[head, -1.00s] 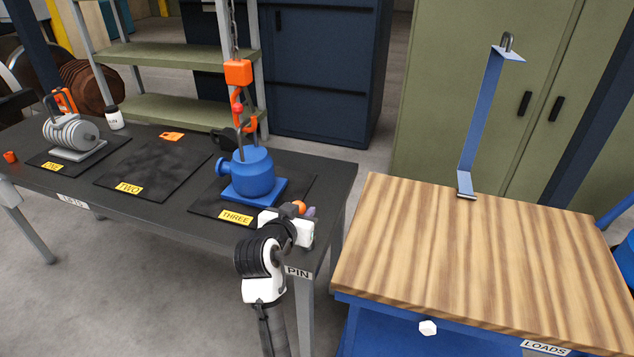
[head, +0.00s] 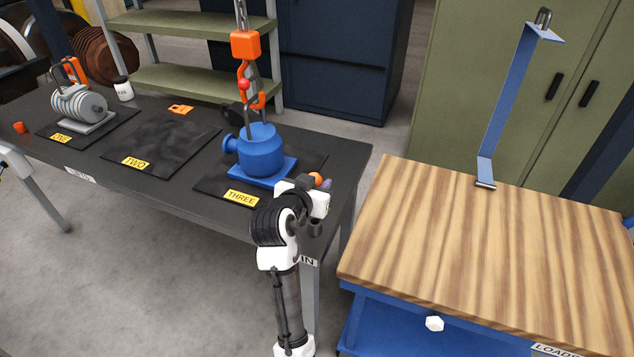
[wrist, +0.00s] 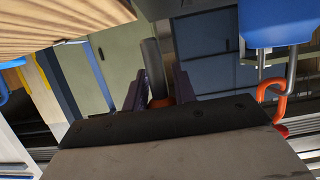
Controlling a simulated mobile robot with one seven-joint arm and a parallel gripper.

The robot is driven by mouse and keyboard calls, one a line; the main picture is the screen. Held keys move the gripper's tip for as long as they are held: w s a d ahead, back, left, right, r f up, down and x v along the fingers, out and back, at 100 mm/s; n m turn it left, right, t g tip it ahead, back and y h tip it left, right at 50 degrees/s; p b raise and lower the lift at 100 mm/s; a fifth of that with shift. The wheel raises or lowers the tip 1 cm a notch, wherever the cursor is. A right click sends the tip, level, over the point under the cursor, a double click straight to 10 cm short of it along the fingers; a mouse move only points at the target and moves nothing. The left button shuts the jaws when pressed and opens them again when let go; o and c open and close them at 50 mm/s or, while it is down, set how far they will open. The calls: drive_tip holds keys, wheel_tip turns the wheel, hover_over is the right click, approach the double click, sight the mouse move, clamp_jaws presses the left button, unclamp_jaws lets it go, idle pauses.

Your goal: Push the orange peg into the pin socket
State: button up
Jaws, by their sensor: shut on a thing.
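My gripper (head: 322,184) is at the front right corner of the black table, beside mat THREE. It is shut on the orange peg (head: 316,179), whose round orange end shows at the fingers. In the wrist view, orange (wrist: 163,102) shows low between the two purple fingers, and a grey rod (wrist: 152,62) extends beyond it. Whether that rod belongs to the peg, I cannot tell. A short dark cylinder (head: 316,228), apparently the pin socket, stands at the table edge above the partly covered PIN label (head: 308,261). The peg's lower end is hidden in the head view.
A blue pot-shaped load (head: 261,150) on mat THREE has an orange hook (head: 247,85) and chain above it, close behind my gripper. A grey coil load (head: 80,105) stands on mat ONE; mat TWO (head: 160,145) is bare. A wooden-topped cart (head: 480,240) is at right.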

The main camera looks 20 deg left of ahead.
drive_tip(key=shift+f+b, duration=1.8)
drive_tip(key=shift+f, duration=0.85)
drive_tip(key=shift+f+b, duration=1.5)
drive_tip(key=shift+f, duration=0.8)
drive_tip(key=o, duration=1.1)
drive_tip(key=b+v, duration=0.1)
drive_tip(key=v, duration=1.2)
drive_tip(key=shift+s+r+b, duration=0.2)
drive_tip(key=shift+s+b, duration=0.15)
drive_tip(key=shift+a, duration=0.1)
